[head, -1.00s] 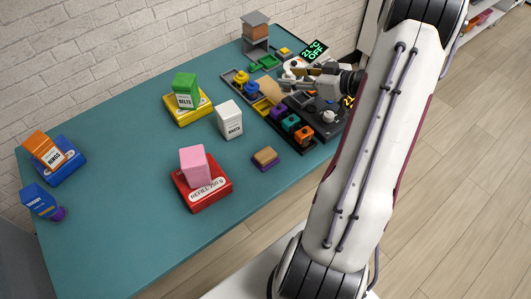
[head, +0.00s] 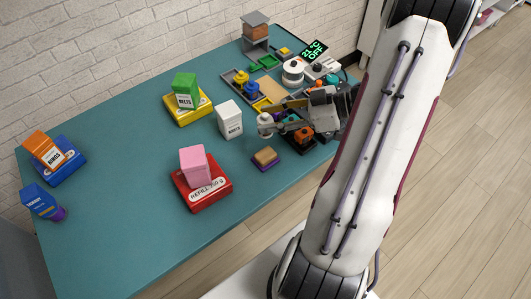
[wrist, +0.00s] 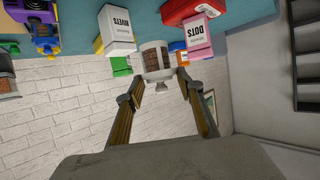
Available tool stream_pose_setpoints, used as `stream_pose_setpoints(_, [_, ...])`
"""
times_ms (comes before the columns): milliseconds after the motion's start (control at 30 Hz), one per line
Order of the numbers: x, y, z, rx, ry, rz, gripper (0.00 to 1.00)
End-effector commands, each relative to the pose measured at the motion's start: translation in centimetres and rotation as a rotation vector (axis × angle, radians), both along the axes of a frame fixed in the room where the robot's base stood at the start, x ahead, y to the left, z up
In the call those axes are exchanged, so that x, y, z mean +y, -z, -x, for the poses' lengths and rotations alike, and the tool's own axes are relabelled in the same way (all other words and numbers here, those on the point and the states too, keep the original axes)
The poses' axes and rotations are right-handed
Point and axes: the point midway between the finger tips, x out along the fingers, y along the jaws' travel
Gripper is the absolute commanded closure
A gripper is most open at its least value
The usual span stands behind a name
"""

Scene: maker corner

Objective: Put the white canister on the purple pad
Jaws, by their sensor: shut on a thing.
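My gripper (head: 283,126) is shut on the white canister (head: 265,122), over the table near its front right. In the wrist view the white canister (wrist: 153,60) shows white ends and a brown middle, between the fingertips of my gripper (wrist: 160,78). The purple pad (head: 266,166) appears to be the small purple-sided block with a tan top, lying on the table just below the canister in the head view. It is apart from the canister and its top is clear.
A white carton (head: 230,119) stands close left of the canister. A red base (head: 206,198) with a pink box (head: 194,166) is left of the pad. A dark parts tray (head: 296,140) lies under my gripper. A blue box (head: 38,199) leans by a purple round thing (head: 59,213).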

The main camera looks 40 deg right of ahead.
Motion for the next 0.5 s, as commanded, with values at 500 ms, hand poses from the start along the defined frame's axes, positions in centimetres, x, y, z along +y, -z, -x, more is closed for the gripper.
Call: stream_pose_setpoints(500, [0.0,2.6,0.0,0.001,0.001,-0.003,0.85])
